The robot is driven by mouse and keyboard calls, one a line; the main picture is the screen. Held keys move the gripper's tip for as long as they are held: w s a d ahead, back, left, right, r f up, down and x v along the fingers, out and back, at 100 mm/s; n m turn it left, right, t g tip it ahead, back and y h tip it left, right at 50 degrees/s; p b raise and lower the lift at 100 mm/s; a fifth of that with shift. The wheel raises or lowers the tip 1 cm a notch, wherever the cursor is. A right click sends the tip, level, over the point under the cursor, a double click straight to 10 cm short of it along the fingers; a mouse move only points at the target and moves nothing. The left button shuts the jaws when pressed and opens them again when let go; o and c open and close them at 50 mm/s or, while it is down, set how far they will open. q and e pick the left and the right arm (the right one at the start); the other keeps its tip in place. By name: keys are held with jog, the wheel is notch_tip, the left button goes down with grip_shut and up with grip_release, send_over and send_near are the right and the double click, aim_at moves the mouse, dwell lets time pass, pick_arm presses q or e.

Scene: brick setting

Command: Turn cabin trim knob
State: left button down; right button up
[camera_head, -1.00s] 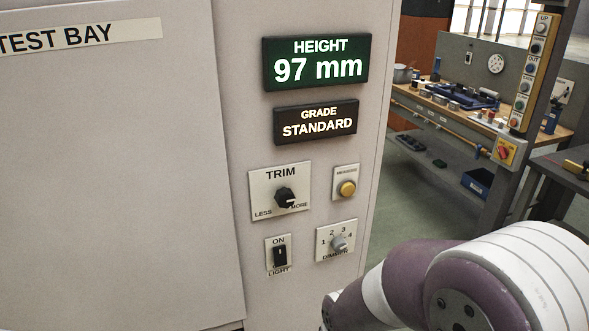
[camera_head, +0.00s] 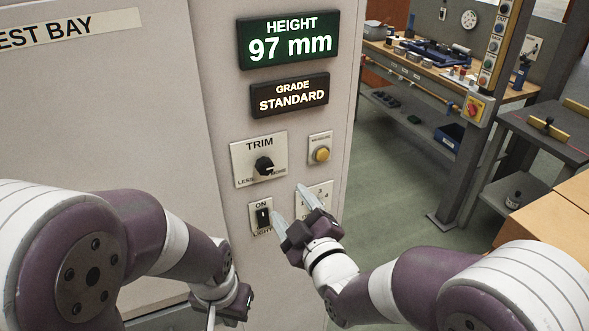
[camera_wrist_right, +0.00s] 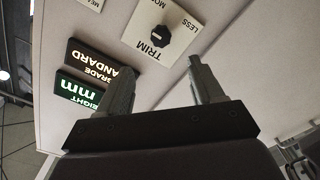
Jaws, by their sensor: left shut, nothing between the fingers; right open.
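The black trim knob (camera_head: 263,166) sits on a white TRIM plate (camera_head: 242,153) on the cabin panel. Its pale mark points to the right, towards the MORE side. My right gripper (camera_head: 289,207) is open below and right of the knob, apart from it, its fingers in front of the lower controls. In the right wrist view the knob (camera_wrist_right: 159,36) lies ahead of the two spread fingers (camera_wrist_right: 160,80), with nothing between them. My left gripper (camera_head: 210,314) is shut and empty, low beside the panel. The height display (camera_head: 289,40) reads 97 mm.
The grade display (camera_head: 290,95) reads STANDARD. A yellow button (camera_head: 321,154) is right of the trim plate. The light switch (camera_head: 263,216) is below it. The dimmer plate (camera_head: 322,192) is partly hidden by my right gripper. A workbench (camera_head: 400,48) stands behind at right.

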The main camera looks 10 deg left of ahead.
aim_at(266, 169)
jog(key=p+x, duration=0.4)
jog(key=x, duration=0.8)
jog(key=shift+s+a+r, duration=0.1)
jog(key=shift+a, duration=0.05)
jog(key=shift+w+a, duration=0.3)
jog(key=shift+w, duration=0.05)
jog(key=c, duration=1.1)
